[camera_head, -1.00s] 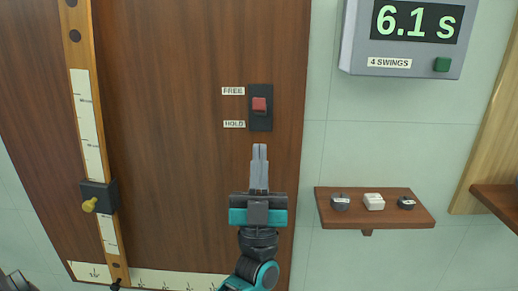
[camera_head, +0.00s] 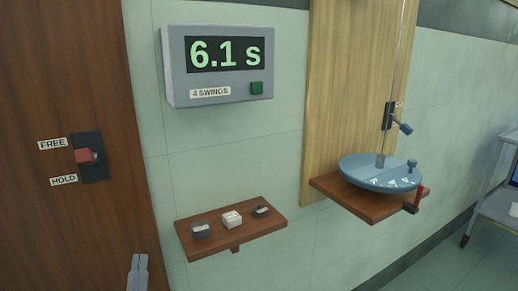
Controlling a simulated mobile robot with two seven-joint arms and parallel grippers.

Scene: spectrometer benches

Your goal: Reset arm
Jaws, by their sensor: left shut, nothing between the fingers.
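My left gripper (camera_head: 137,272) shows only its fingertips at the bottom edge, left of centre. Its two grey fingers are together and hold nothing. It is in front of the right edge of the brown wooden panel (camera_head: 60,230), below and to the right of the red switch (camera_head: 85,156), and apart from it. The switch sits on a black plate between the labels FREE (camera_head: 52,144) and HOLD (camera_head: 64,180). The rest of my left arm is out of the picture. My right gripper is not in view.
A timer box (camera_head: 219,63) reads 6.1 s and has a green button (camera_head: 257,88). A small shelf (camera_head: 240,236) below holds three small pieces. A blue round disc (camera_head: 378,172) stands on a wooden bracket (camera_head: 343,199) at right. A grey cart (camera_head: 496,207) is at the far right.

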